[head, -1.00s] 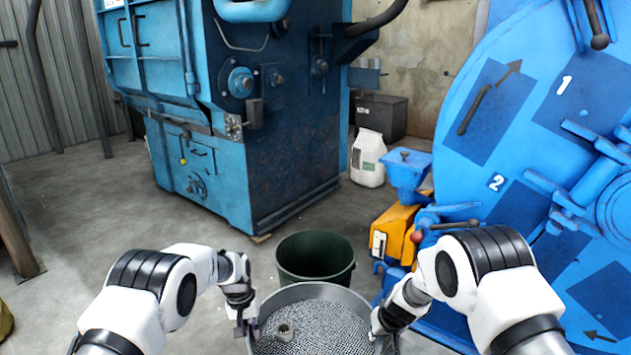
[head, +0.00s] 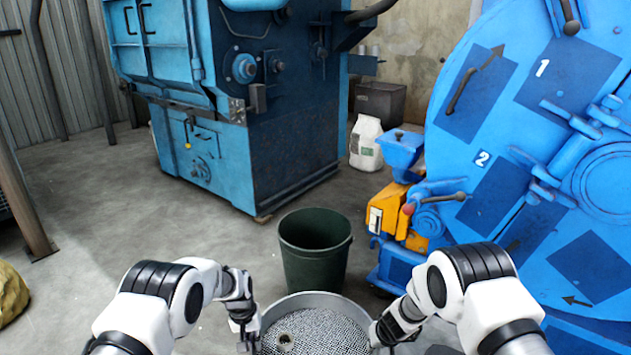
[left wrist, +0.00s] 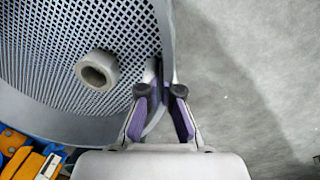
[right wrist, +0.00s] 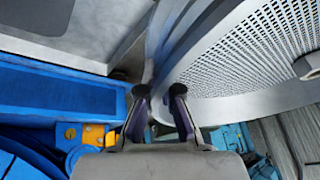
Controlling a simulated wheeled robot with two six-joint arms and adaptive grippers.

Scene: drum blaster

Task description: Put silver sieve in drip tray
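The silver sieve (head: 325,344) is a round metal pan with a perforated bottom, at the bottom middle of the head view, partly cut off by the frame. A small grey ring-shaped piece (left wrist: 97,69) lies in it. My left gripper (head: 245,335) is at its left side; in the left wrist view the fingers (left wrist: 165,98) straddle the rim and hold it. My right gripper (head: 377,335) is at its right side; in the right wrist view the fingers (right wrist: 160,98) are on either side of the rim. I cannot clearly identify a drip tray.
A dark green bucket (head: 314,258) stands on the floor just beyond the sieve. A large blue drum machine (head: 540,150) with orange and blue parts (head: 395,207) fills the right. A blue cabinet machine (head: 240,120) and a white sack (head: 366,145) stand behind. Floor at left is open.

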